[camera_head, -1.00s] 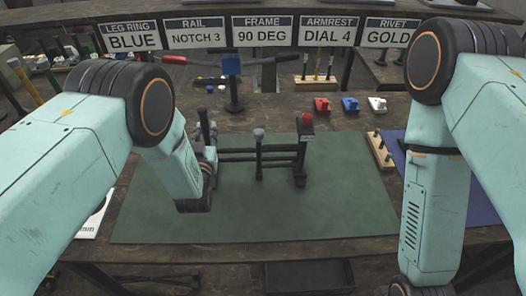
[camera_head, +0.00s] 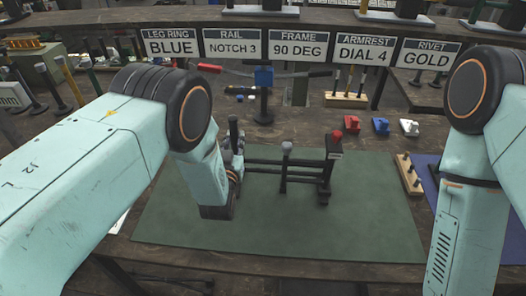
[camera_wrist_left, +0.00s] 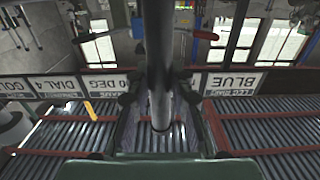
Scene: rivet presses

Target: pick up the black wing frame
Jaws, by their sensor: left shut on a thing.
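The black wing frame (camera_head: 310,172) stands on the green mat (camera_head: 270,225), with long horizontal bars, a grey-knobbed upright in the middle and a red-knobbed upright at its right end. My left gripper (camera_head: 234,160) is at the frame's left end, shut around a dark upright there. The left wrist view shows a thick dark rod (camera_wrist_left: 159,70) between the fingers (camera_wrist_left: 160,115). The arm hides part of the frame's left end. I cannot tell whether the frame is off the mat. My right gripper is out of view below the right edge.
Behind the mat stand a blue-topped post (camera_head: 263,78) and red, blue and white small parts (camera_head: 381,126). A wooden peg block (camera_head: 409,175) and a blue mat (camera_head: 455,205) lie to the right. A row of signs (camera_head: 297,48) hangs behind. The front mat area is clear.

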